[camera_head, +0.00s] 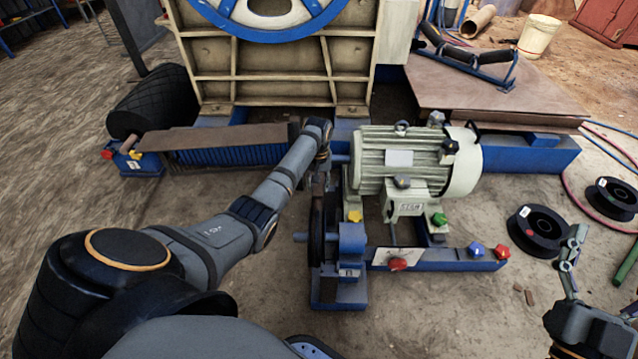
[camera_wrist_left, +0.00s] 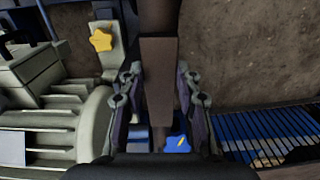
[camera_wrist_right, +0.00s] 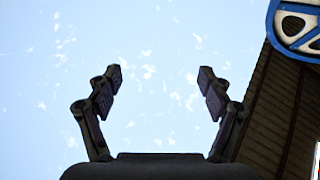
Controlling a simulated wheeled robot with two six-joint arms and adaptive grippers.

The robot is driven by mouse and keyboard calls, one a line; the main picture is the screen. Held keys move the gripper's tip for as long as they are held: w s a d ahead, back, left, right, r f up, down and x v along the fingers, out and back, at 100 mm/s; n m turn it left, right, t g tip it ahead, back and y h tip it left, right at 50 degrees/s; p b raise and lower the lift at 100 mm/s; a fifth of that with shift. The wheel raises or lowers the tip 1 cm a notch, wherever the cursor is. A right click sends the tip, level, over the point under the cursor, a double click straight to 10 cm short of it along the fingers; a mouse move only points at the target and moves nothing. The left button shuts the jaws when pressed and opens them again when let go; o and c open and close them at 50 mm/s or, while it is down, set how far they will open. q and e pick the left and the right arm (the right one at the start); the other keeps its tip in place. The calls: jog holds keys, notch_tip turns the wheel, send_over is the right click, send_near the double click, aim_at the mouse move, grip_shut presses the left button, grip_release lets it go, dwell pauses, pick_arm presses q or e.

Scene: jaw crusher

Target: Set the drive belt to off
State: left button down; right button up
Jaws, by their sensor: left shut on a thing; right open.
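The drive belt (camera_head: 317,232) is a dark upright loop left of the grey-green motor (camera_head: 400,160). In the left wrist view the belt (camera_wrist_left: 158,75) is a flat brown strip running between the fingers. My left gripper (camera_head: 322,150) is at the belt's top; in its wrist view the gripper (camera_wrist_left: 160,95) is shut on the strip. The arm hides part of the belt. My right gripper (camera_head: 572,250) is at the right edge, pointing up. In its wrist view the gripper (camera_wrist_right: 160,85) is open and empty.
A blue base frame (camera_head: 440,262) with coloured knobs carries the motor. The crusher body (camera_head: 275,80) with a blue flywheel (camera_head: 265,28) stands behind. Dark reels (camera_head: 537,230) and cables lie at the right. The front floor is partly clear.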

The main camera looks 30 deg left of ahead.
pick_arm(q)
jog(key=s+a+f+p, duration=0.2)
jog(key=a+f, duration=0.1)
jog(key=a, duration=0.1)
jog(key=shift+s+f, duration=0.25)
jog(key=shift+f, duration=0.1)
pick_arm(e)
notch_tip(320, 180, down, 22)
jog(key=s+g, duration=0.1)
jog(key=g, duration=0.9)
jog(key=shift+s+f+m+g+h, duration=0.15)
jog(key=shift+m+g+h, duration=0.15)
jog(key=shift+m+h, duration=0.1)
pick_arm(q)
jog(key=c, duration=0.9)
grip_release()
jog(key=shift+a+f, duration=0.1)
jog(key=shift+a, duration=0.05)
pick_arm(e)
jog(key=shift+a, duration=0.15)
pick_arm(q)
notch_tip(320, 180, up, 12)
jog(key=shift+r, duration=0.1)
